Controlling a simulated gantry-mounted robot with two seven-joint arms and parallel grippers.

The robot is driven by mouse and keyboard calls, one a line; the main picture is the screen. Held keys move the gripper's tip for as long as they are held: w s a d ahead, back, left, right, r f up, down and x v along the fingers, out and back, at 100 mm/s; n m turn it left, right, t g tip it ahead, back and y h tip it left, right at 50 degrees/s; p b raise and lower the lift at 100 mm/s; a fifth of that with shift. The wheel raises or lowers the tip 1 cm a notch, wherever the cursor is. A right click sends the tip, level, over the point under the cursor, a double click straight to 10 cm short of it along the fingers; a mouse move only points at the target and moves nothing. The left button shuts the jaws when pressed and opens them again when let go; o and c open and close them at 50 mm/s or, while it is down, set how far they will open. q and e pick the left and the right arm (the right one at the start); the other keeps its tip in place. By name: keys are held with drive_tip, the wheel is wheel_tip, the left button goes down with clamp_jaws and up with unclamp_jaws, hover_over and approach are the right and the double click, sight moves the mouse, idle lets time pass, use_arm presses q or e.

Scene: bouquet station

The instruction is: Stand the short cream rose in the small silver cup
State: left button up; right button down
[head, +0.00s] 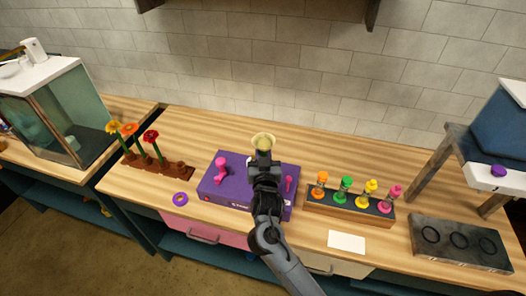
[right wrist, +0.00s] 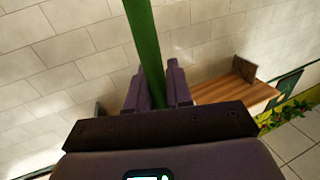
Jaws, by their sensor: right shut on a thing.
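The cream rose (head: 263,141) shows in the head view as a pale round head just above my right gripper (head: 263,157). The gripper is above the purple box, in front of the back wall. In the right wrist view, a green stem (right wrist: 147,45) runs between the two fingers of my right gripper (right wrist: 157,90), which are shut on it. The stem leans slightly there. The rose's lower end is hidden by the gripper and arm. I cannot make out the small silver cup in either view. My left gripper is not in view.
A purple box (head: 211,187) with pink knobs lies below my arm. A rack (head: 349,211) of colourful capped vials is right of it. A brown planter (head: 150,172) with several flowers stands left. A dark grey block (head: 460,243) with ring marks and a white card (head: 346,242) are right.

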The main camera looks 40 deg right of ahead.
drive_tip(key=shift+f, duration=0.6)
idle(0.4)
idle(0.5)
drive_tip(key=shift+f, duration=0.2)
idle(0.5)
drive_tip(key=shift+f, duration=0.35)
idle(0.4)
drive_tip(key=shift+f+p, duration=0.25)
drive_tip(key=shift+p, duration=0.05)
drive_tip(key=shift+c, duration=1.9)
unclamp_jaws()
